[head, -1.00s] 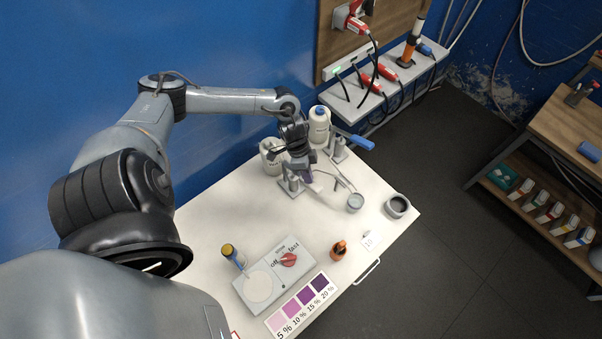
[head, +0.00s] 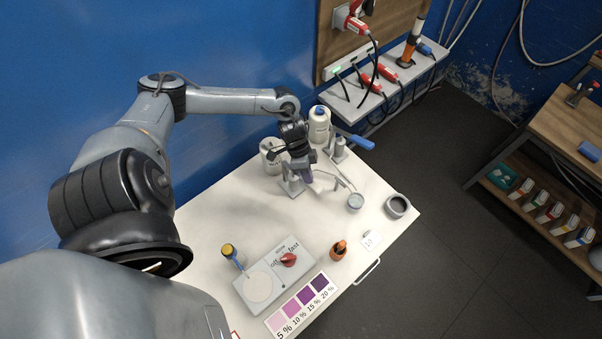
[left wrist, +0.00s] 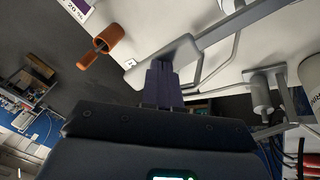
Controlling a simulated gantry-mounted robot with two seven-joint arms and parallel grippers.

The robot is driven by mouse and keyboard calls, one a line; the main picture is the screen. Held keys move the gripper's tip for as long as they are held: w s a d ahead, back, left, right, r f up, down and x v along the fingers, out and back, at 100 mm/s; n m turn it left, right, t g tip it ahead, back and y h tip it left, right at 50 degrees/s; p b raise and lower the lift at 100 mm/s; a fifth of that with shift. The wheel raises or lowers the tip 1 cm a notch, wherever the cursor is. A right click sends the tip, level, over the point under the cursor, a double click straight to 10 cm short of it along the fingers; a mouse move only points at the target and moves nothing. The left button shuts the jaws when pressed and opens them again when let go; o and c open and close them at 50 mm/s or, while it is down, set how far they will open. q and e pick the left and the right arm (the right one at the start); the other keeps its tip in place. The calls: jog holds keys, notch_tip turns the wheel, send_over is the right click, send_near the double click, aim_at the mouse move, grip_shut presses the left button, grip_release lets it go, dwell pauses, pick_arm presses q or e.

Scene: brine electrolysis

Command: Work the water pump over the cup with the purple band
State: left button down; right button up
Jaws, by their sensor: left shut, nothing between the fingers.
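My left gripper (head: 309,177) is over the back of the white table, at a small pump with a grey stand (head: 292,187). In the left wrist view, its dark fingers (left wrist: 162,84) are shut and empty, overlapping the end of a pale grey lever (left wrist: 150,63); I cannot tell if they touch. A second pump with a blue handle (head: 362,143) stands behind to the right. Thin spouts run toward a small grey cup (head: 356,202). No purple band can be made out on it. My right gripper is not in view.
Two white canisters (head: 319,126) (head: 271,155) stand at the back. A grey ring-shaped holder (head: 397,206) is near the right corner. The table's middle is clear.

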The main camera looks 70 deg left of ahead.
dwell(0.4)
pick_arm(q)
jog(key=shift+w+d+f+b, duration=0.1)
jog(key=shift+d+f+b, duration=0.1)
jog(key=shift+f+b, duration=0.9)
jog(key=shift+d+f+b, duration=0.15)
jog(key=shift+f+b, duration=0.3)
jog(key=shift+f, duration=1.2)
jog(key=p+v, duration=0.2)
jog(key=p, duration=0.1)
jog(key=d+p+v, duration=0.1)
jog(key=p+v, duration=0.2)
jog(key=shift+r, duration=0.55)
jog(key=shift+f, duration=0.1)
jog(key=shift+w, duration=0.1)
